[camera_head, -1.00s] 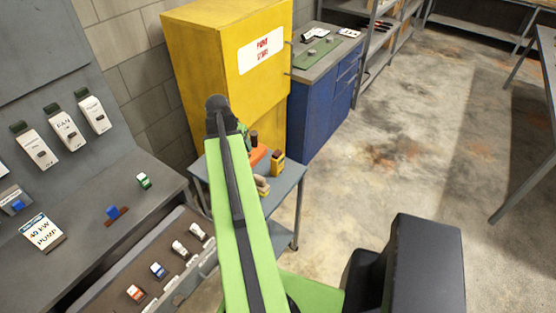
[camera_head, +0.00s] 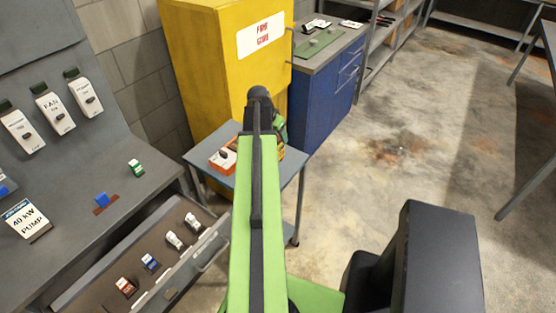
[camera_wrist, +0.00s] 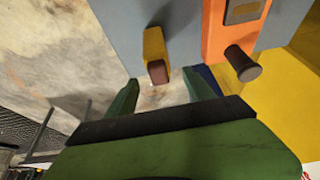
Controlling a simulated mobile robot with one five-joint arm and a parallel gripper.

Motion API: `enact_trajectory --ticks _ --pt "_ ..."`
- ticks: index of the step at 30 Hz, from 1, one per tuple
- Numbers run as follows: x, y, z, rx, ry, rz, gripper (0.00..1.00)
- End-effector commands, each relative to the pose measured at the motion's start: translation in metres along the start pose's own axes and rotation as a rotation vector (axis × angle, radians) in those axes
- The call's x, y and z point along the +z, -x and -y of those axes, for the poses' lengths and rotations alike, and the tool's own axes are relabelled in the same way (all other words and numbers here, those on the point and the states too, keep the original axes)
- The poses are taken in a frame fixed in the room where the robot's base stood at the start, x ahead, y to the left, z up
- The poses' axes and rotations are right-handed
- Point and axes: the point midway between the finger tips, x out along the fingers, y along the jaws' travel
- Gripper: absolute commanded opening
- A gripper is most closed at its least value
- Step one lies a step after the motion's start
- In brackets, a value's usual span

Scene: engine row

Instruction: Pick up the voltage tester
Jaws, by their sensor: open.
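A small yellow block with a dark brown end (camera_wrist: 154,45) lies on the blue-grey side table (camera_wrist: 115,25) in the wrist view. It looks like the voltage tester, but no label is readable. My gripper (camera_wrist: 163,90) is open and empty, and the block is just beyond and between its fingertips, apart from them. In the head view my arm hides most of the block, and my gripper is largely hidden behind its own wrist.
An orange box (camera_wrist: 216,30) with a dark knob (camera_wrist: 242,63) sits right of the block. A yellow cabinet (camera_head: 215,65) stands behind the table, a blue drawer unit (camera_head: 322,95) beyond it. An open drawer (camera_head: 135,262) of the grey console is at left.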

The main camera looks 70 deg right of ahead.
Motion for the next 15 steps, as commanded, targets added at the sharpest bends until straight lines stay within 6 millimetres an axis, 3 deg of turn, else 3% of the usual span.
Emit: enact_trajectory --ticks 1,8,15 --pt "0.002 -0.015 0.001 0.0 0.0 0.0 0.62" --pt "0.0 -0.018 0.0 0.0 0.001 0.0 0.62" --pt "0.006 -0.056 -0.002 0.0 0.0 0.0 0.62"
